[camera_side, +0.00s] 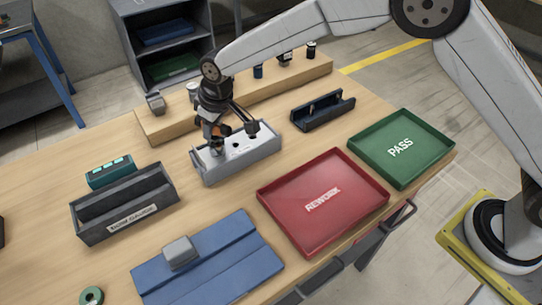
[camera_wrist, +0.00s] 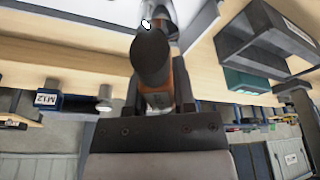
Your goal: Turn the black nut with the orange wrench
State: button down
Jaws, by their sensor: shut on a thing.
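My gripper (camera_side: 214,126) is over the left part of a light grey fixture block (camera_side: 242,161) in the side view. It is shut on the orange wrench (camera_wrist: 160,92), whose orange body and dark rounded end show between the fingers in the wrist view. Only a small orange part of the wrench (camera_side: 208,131) shows in the side view, low against the block's top. Dark spots show on the block's top, but I cannot tell which is the black nut. The wrench's contact with a nut is hidden.
A red REWORK tray (camera_side: 270,203) and a green PASS tray (camera_side: 441,151) lie to the right. A raised wooden shelf (camera_side: 160,129) with small parts stands behind. A dark holder (camera_side: 336,112) sits right of the block.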

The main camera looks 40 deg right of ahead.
jog(key=shift+f, duration=0.55)
dwell(0.7)
jog(key=shift+m, duration=0.3)
jog(key=shift+m+h, duration=0.3)
jog(key=shift+m, duration=0.6)
jog(key=shift+n, duration=0.6)
jog(key=shift+r, duration=0.2)
dwell(0.4)
jog(key=shift+r, duration=2.35)
jog(key=shift+s, duration=0.1)
